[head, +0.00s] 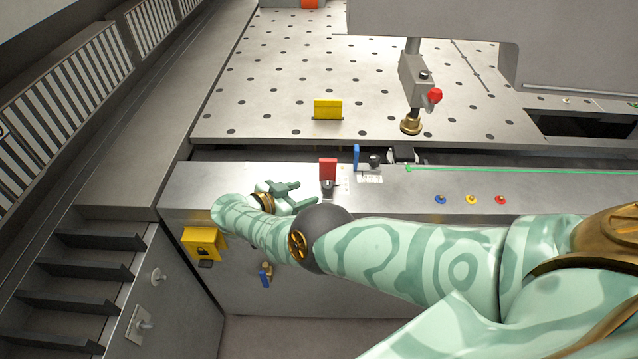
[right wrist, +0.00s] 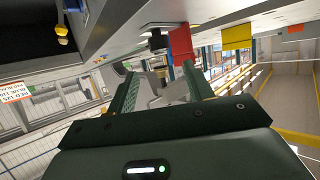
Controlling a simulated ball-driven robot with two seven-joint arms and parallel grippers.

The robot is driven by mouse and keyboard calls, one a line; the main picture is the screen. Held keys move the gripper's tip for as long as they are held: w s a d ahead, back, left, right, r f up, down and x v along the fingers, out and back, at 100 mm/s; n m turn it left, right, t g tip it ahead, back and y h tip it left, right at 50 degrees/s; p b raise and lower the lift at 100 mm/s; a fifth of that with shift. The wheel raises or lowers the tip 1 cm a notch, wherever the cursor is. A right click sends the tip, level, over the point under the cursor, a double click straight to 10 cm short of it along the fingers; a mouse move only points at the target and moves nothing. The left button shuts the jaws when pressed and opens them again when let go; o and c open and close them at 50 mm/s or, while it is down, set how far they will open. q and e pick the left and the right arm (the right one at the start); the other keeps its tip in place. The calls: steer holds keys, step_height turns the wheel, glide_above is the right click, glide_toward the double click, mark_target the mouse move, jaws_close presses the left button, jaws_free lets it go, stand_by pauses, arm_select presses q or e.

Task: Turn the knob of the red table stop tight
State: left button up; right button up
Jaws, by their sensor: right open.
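The red table stop (head: 328,168) stands upright on the metal front ledge in the head view, with its dark knob (head: 328,186) on the near side. In the right wrist view the red stop (right wrist: 181,44) hangs beyond the fingers, with the black knob (right wrist: 157,41) beside it. My right gripper (head: 306,192) is open and empty, just left of the knob, with its fingers pointing toward it. It also shows in the right wrist view (right wrist: 160,82), with a gap between the fingers and the knob. My left gripper is not in view.
A blue stop (head: 356,157) with another dark knob (head: 374,160) is close on the right. A yellow stop (head: 327,109) stands on the perforated table (head: 270,80). Blue, yellow and red buttons (head: 471,199) sit farther right. A yellow lock box (head: 203,243) is on the front face.

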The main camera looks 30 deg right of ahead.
steer(key=v, duration=0.6)
stand_by(1.1)
